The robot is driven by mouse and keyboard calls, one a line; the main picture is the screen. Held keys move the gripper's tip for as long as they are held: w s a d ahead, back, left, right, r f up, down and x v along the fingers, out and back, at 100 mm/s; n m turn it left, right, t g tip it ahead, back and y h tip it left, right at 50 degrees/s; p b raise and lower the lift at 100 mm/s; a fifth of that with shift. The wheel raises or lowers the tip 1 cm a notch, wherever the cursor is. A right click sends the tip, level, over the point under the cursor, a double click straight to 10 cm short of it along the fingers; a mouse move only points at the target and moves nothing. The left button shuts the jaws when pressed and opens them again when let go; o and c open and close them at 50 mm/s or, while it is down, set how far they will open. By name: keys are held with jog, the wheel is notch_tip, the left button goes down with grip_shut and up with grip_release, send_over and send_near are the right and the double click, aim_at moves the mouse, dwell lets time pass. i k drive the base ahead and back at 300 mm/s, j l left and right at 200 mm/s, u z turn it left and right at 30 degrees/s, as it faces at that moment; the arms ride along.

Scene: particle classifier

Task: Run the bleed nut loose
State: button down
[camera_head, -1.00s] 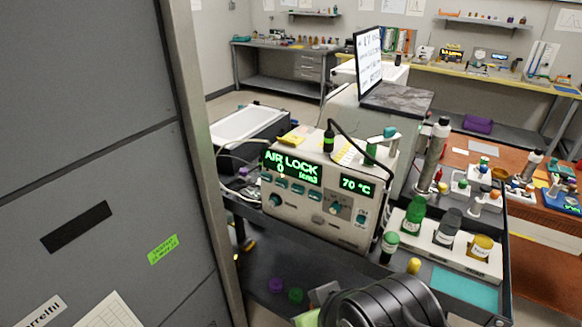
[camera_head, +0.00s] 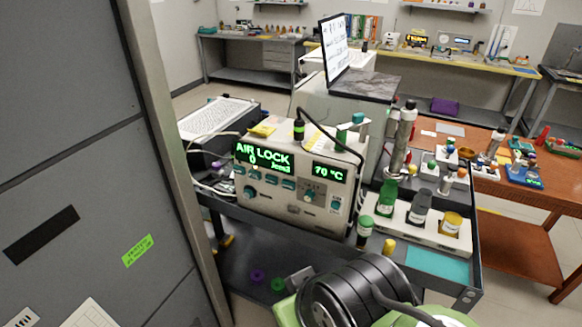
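A beige instrument box (camera_head: 290,207) stands on the dark cart. Its green displays read "AIR LOCK 0" with a small unit (camera_head: 264,155) and "70 °C" (camera_head: 330,173). Knobs and teal buttons sit below them. On its top are a black fitting with a green band (camera_head: 299,131), a black hose (camera_head: 328,135) and a teal-green fitting (camera_head: 357,121). I cannot tell which part is the bleed nut. My arm, black and green, fills the bottom centre in front of the cart. My gripper's fingertips are not visible.
A rack (camera_head: 420,222) of green, grey and yellow bottles stands right of the box, by a teal mat (camera_head: 438,264). A grey cabinet (camera_head: 75,150) blocks the left. A monitor (camera_head: 335,50) stands behind. An orange-brown table (camera_head: 510,189) with small parts is at right.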

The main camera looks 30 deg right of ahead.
aim_at(247, 194)
jog(key=i+j+u, duration=0.1)
jog(key=u, duration=0.4)
jog(key=i+u, duration=0.3)
jog(key=u, duration=0.15)
jog(key=i+u, duration=0.25)
jog(key=u, duration=0.25)
jog(key=k+l, duration=0.05)
